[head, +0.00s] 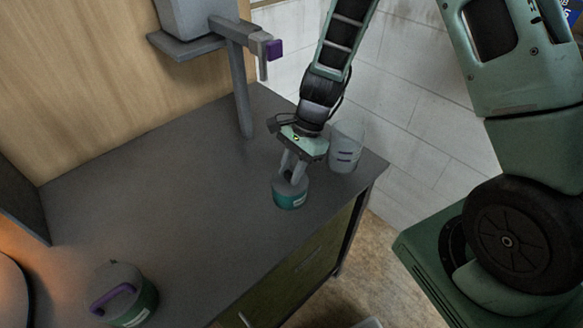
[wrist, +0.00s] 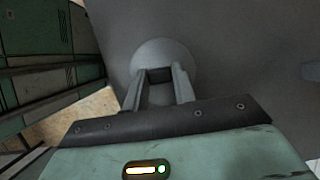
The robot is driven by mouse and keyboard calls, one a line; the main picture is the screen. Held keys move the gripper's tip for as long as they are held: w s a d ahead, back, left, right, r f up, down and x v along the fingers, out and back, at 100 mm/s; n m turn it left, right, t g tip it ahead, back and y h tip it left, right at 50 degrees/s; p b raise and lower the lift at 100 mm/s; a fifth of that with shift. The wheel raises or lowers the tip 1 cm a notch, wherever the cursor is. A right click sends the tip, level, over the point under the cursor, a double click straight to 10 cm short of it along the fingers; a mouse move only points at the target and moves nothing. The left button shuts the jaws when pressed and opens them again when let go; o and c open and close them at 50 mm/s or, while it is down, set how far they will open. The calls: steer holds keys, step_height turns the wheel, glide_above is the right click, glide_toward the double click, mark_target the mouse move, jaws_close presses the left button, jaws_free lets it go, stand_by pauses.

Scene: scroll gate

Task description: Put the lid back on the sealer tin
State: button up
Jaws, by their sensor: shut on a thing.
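A small green tin (head: 290,201), which I take for the sealer tin, stands upright on the grey worktop near its right edge. A round grey lid (head: 283,184) is at the top of this tin; I cannot tell whether it is fully seated. My gripper (head: 292,178) points down over the tin, its fingers closed on the lid's grip. In the wrist view the lid (wrist: 163,50) is a pale disc between and beyond the fingers (wrist: 158,82), with a dark grip part between them. The fingers partly hide the lid, and the tin's body is hidden below it there.
Another green tin (head: 130,305) with a purple handle (head: 113,296) is at the front left. A grey stand (head: 243,95) with a purple-tipped arm (head: 273,50) rises at the back. The worktop (head: 180,190) between is clear.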

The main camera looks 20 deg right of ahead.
steer(key=o, duration=1.5)
steer(key=shift+o, duration=0.2)
steer(key=shift+r+p, duration=3.25)
steer(key=shift+r, duration=0.3)
jaws_close()
steer(key=shift+f+b, duration=0.35)
steer(key=shift+f, duration=0.05)
